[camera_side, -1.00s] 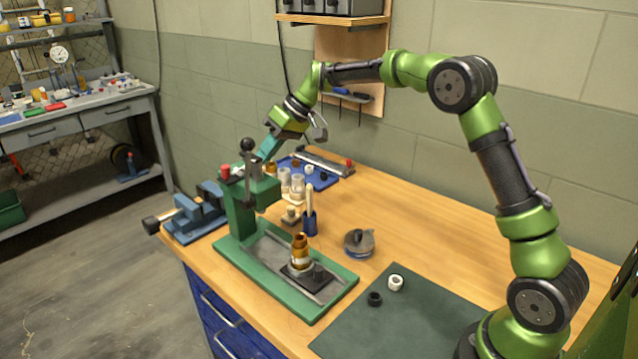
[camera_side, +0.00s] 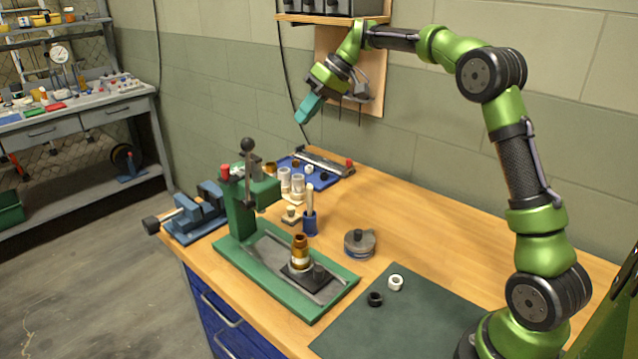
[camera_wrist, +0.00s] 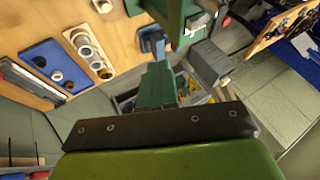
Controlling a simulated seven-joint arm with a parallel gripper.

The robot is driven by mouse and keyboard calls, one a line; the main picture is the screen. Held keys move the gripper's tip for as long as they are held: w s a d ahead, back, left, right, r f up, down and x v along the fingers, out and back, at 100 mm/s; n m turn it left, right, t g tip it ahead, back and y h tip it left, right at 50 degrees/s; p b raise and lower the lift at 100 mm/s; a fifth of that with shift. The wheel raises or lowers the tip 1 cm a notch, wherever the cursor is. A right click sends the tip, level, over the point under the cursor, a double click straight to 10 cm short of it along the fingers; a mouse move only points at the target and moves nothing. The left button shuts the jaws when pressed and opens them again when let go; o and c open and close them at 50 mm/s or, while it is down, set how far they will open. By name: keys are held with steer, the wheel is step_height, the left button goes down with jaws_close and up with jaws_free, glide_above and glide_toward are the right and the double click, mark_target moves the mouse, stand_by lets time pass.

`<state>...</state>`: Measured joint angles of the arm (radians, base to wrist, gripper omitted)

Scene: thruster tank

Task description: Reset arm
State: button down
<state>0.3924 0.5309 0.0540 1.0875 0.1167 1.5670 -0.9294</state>
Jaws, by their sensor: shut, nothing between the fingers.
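My gripper (camera_side: 308,108) is in the air above the back of the wooden bench, in front of the wall board. Its teal fingers are together with nothing between them and point down and to the left. In the wrist view the shut fingers (camera_wrist: 157,86) show in the middle, clear of everything. My green arm stands at the right of the bench and is bent up and over toward the left.
A green press (camera_side: 245,200) with a brass part (camera_side: 300,252) on its plate stands at the front left. A blue vise (camera_side: 196,212), a blue tray (camera_side: 318,180) and a round blue-grey piece (camera_side: 359,243) are on the bench. A dark mat (camera_side: 410,325) lies at the front right.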

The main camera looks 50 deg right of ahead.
steer(key=s+a+f+m+h, duration=0.1)
steer(key=s+a, duration=0.3)
steer(key=s, duration=0.6)
steer(key=s+a+f+m+t+h, duration=0.1)
steer(key=s+a+f+m, duration=0.1)
steer(key=s, duration=0.8)
steer(key=s+a+f+m+t+h, duration=0.1)
steer(key=s+a, duration=0.4)
steer(key=s, duration=0.5)
steer(key=shift+a+f, duration=0.3)
steer(key=shift+a, duration=0.05)
